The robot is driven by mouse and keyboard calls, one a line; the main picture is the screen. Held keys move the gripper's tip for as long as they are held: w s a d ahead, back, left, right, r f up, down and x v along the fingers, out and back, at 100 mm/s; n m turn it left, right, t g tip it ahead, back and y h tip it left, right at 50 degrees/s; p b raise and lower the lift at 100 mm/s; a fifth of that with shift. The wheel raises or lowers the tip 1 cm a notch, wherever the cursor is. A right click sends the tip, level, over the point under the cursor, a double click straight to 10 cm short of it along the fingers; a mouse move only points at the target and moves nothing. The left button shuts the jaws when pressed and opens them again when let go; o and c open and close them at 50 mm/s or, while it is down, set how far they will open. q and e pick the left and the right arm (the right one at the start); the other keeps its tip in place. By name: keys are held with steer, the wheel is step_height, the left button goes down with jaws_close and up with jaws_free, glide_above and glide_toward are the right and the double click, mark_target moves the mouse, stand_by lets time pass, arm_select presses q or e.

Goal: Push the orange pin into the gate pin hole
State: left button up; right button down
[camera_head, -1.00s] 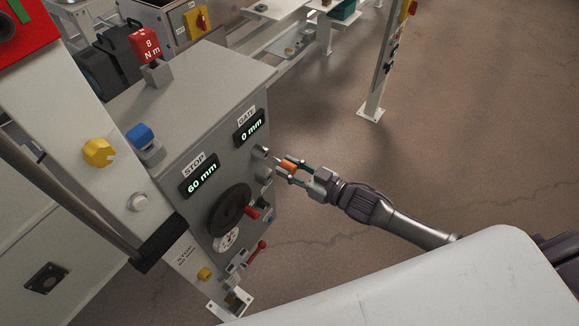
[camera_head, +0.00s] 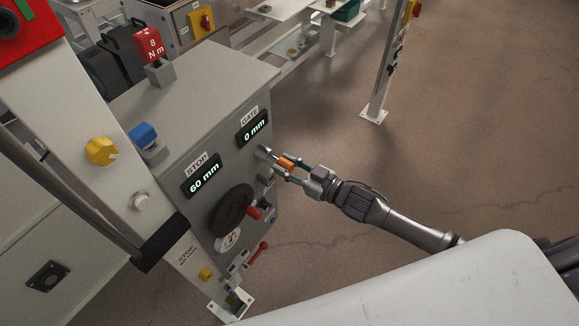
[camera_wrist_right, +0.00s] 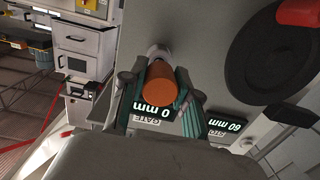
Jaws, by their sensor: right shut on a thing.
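The orange pin (camera_head: 286,162) is held between the fingers of my right gripper (camera_head: 284,168), in front of the grey control box (camera_head: 215,110). In the right wrist view the orange pin (camera_wrist_right: 164,85) shows end-on between the two fingers. Its metal tip points at a round metal socket (camera_head: 264,152) below the GATE display (camera_head: 251,128), which reads 0 mm. The tip is at or close to the socket; I cannot tell how deep it is. The hole itself is hidden. My left gripper is not in view.
The STOP display (camera_head: 203,181) reads 60 mm. A dark handwheel (camera_head: 231,209) and a red-handled lever (camera_head: 258,252) sit on the same face below. A white post (camera_head: 378,75) stands at the upper right. The floor to the right is open.

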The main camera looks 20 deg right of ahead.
steer(key=shift+b+x, duration=0.4)
steer(key=shift+x, duration=1)
steer(key=c, duration=0.8)
jaws_free()
steer(key=shift+r, duration=0.1)
steer(key=shift+o, duration=0.2)
